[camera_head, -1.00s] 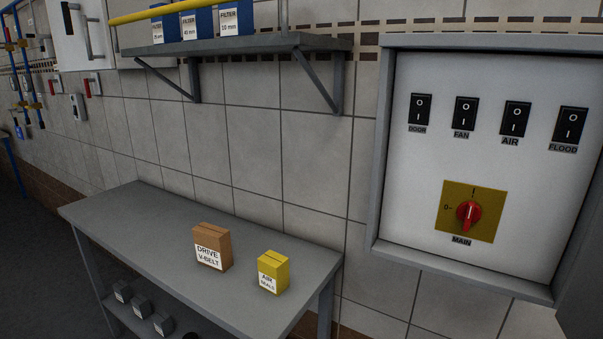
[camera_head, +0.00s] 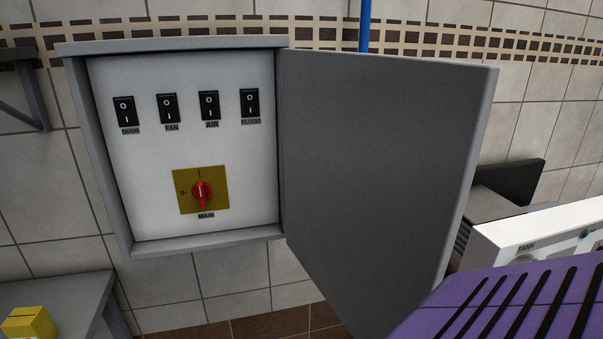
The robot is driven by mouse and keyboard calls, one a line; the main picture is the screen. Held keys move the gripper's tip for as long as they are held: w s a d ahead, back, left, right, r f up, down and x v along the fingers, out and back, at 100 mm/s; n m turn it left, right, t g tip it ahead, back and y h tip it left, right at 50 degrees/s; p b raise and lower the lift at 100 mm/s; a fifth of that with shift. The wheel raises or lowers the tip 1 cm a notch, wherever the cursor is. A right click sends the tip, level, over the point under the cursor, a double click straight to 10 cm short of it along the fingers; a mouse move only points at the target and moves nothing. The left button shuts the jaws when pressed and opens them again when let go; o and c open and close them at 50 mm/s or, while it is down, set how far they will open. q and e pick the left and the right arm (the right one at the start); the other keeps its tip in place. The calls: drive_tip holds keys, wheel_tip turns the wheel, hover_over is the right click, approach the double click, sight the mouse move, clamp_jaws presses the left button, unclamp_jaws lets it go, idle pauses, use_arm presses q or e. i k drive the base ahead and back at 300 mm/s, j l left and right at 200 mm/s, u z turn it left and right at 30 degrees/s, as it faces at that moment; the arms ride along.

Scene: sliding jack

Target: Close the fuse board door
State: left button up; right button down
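The fuse board (camera_head: 188,243) is a grey box on the tiled wall, left of centre. Its white panel carries a row of black switches labelled DOOR, FAN, AIR and FLOOD. A red MAIN knob (camera_head: 201,193) on a yellow plate sits below them. The grey fuse board door (camera_head: 380,170) is hinged on the box's right side and stands wide open, swung out to the right. Neither of my grippers is in view, and nothing touches the door.
A purple slatted surface (camera_head: 510,305) and a white panel labelled TANK (camera_head: 545,235) stand at the lower right, near the door's free edge. A grey table (camera_head: 60,295) with a yellow box (camera_head: 30,322) is at the lower left. A blue pipe (camera_head: 365,25) runs up the wall behind the door.

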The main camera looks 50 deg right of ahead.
sight(382, 152)
drive_tip(key=k+l, duration=0.1)
drive_tip(key=l, duration=0.45)
drive_tip(key=k+l, duration=0.15)
drive_tip(key=l, duration=0.35)
drive_tip(key=k+l, duration=0.1)
drive_tip(key=l, duration=0.45)
drive_tip(key=k+l, duration=0.1)
drive_tip(key=l, duration=0.4)
drive_tip(key=k+j, duration=0.3)
drive_tip(key=k, duration=0.15)
